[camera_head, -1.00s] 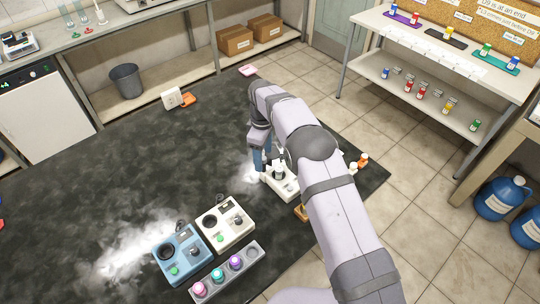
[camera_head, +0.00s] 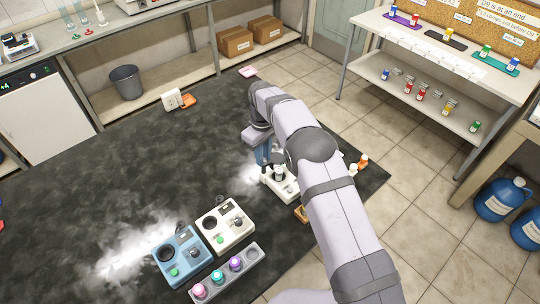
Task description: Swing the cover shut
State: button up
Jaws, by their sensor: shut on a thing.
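My gripper (camera_head: 264,163) points down with its blue fingers at the back left edge of a small white unit (camera_head: 283,190). The fingers are shut on a part there, which looks like the unit's cover. The fingertips and most of the held part are too small and too hidden to make out. Dark and white round parts (camera_head: 279,172) stand on top of the unit. My arm hides the unit's right side, so I cannot tell the cover's exact angle.
A white device (camera_head: 225,224), a blue device (camera_head: 182,256) and a grey rack (camera_head: 228,272) with coloured caps stand at the front of the black bench (camera_head: 110,190). Small orange-and-white bottles (camera_head: 362,162) are right of my arm. The bench's left middle is clear.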

jog(key=m, duration=0.5)
jog(key=shift+m, duration=1.2)
jog(key=shift+m, duration=1.3)
jog(key=o, duration=1.4)
jog(key=shift+r, duration=0.15)
